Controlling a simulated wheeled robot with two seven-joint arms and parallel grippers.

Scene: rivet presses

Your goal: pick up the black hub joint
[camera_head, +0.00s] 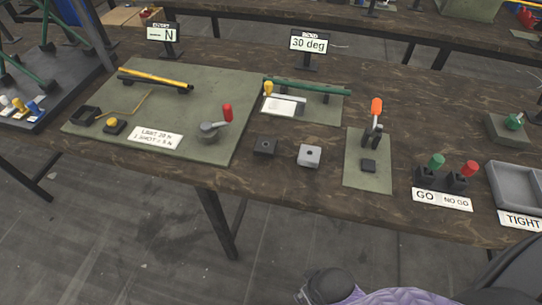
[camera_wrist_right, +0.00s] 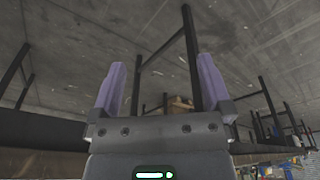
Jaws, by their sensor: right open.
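A black block with a round hole in its top, which looks like the black hub joint (camera_head: 265,147), sits on the bare wood of the workbench, left of a similar light grey block (camera_head: 309,156). The two stand apart. My right gripper (camera_wrist_right: 160,62) shows in the right wrist view with its two purple fingers spread and nothing between them. It points at the floor and bench legs, away from the block. The black block does not show in that view. My left gripper is in neither view.
The workbench (camera_head: 230,180) has a green mat (camera_head: 185,85) with a gauge and lever at left. A clamp with an orange handle (camera_head: 376,107) stands right of the blocks. GO and NO GO gauges (camera_head: 445,175) and a grey tray (camera_head: 515,185) lie farther right. Bare wood surrounds the blocks.

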